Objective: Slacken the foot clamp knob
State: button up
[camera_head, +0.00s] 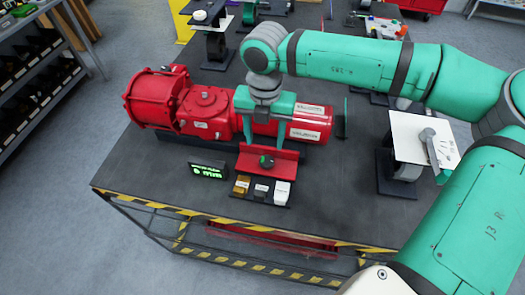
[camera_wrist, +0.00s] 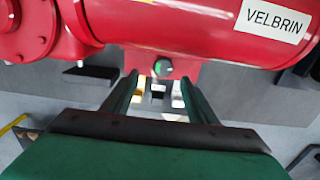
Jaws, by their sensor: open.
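The foot clamp knob (camera_head: 267,161) is a small dark knob with a green mark, on the red foot bracket (camera_head: 284,170) at the front of the red valve actuator (camera_head: 210,105). In the wrist view the knob (camera_wrist: 163,68) shows beyond my fingertips, between the two finger lines. My gripper (camera_head: 265,138) is open, in front of the actuator and above the knob in the head view. In the wrist view my gripper (camera_wrist: 160,82) has its fingers apart with nothing between them. I see no contact with the knob.
A tray with gold, grey and white blocks (camera_head: 262,191) lies in front of the bracket. A small green-lit display (camera_head: 208,170) stands to its left. A white plate with a grey lever (camera_head: 425,140) stands at the right. The table's front left is clear.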

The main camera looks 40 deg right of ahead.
aim_at(266, 160)
jog(key=f, duration=0.4)
jog(key=s+f, duration=0.1)
jog(key=f, duration=0.2)
jog(key=shift+s+d, duration=0.1)
jog(key=shift+d, duration=0.05)
jog(key=shift+f, duration=0.55)
jog(key=shift+c, duration=0.7)
jog(key=shift+w, duration=0.2)
jog(key=c, duration=0.9)
